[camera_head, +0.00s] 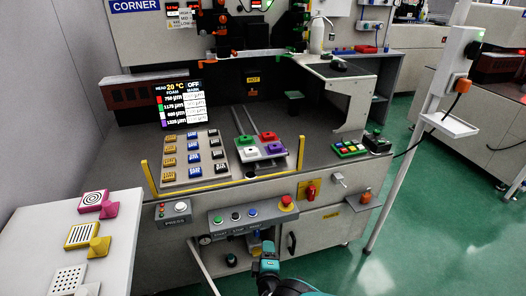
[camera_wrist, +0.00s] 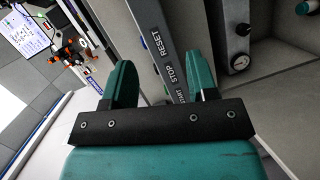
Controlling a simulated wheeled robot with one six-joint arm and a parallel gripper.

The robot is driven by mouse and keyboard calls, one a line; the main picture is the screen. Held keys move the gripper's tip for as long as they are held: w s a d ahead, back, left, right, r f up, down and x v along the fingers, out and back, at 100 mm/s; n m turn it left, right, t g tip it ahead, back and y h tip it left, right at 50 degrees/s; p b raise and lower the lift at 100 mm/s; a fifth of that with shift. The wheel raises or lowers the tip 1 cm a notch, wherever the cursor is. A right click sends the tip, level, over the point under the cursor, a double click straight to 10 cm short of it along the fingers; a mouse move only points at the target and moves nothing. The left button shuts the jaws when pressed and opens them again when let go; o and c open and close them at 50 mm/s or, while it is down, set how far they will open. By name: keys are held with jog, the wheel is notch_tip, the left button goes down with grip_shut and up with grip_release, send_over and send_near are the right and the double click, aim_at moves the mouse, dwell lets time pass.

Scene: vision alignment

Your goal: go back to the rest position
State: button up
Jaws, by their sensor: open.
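My gripper (camera_wrist: 163,92) is open and empty in the wrist view. Its two teal fingers stand apart, with the grey button panel (camera_wrist: 172,62) marked RESET, STOP and START showing between and beyond them. In the head view my teal and black arm (camera_head: 268,268) rises from the bottom edge, in front of the machine's lower cabinet and below the button panel (camera_head: 250,215). The fingertips are too small to make out clearly there. I cannot tell how far the gripper is from the panel.
A white table (camera_head: 40,220) at left holds pink, yellow and white pattern pieces. The machine bench (camera_head: 300,178) carries a block rack (camera_head: 195,160) and a coloured fixture (camera_head: 262,146). A white post (camera_head: 418,120) stands at right. Green floor (camera_head: 440,240) is open at lower right.

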jog(key=w+d+r+m+g+h, duration=0.25)
jog(key=w+d+r+m, duration=0.3)
jog(key=r, duration=0.35)
jog(key=w+d+r+m+g+h, duration=0.2)
jog(key=w+d+r+m+g, duration=0.3)
jog(key=r, duration=0.4)
jog(key=s+d+r+m+g, duration=0.2)
jog(key=s+d+r, duration=0.2)
jog(key=d+r, duration=0.6)
jog(key=s+d+r+m+g+y+b, duration=0.15)
jog(key=s+d+r, duration=0.35)
jog(key=s, duration=0.7)
jog(key=s+d+r+m+g+y, duration=0.25)
jog(key=s+r, duration=0.35)
jog(key=s, duration=0.6)
jog(key=s+a+f+n+g+y+b, duration=0.1)
jog(key=s+a+f+n+b, duration=0.15)
jog(key=a+f+b, duration=0.5)
jog(key=s+a+f+n+g+y+b, duration=0.15)
jog(key=s+f+b, duration=0.25)
jog(key=f+b, duration=0.8)
jog(key=s+a+f+n+y+b, duration=0.2)
jog(key=s+a+f+n+b, duration=0.25)
jog(key=b, duration=0.95)
notch_tip(320, 180, up, 37)
jog(key=m+p, duration=0.1)
jog(key=p, duration=3.7)
jog(key=shift+w+a+f, duration=0.2)
jog(key=shift+w+a, duration=0.15)
jog(key=shift+w, duration=0.1)
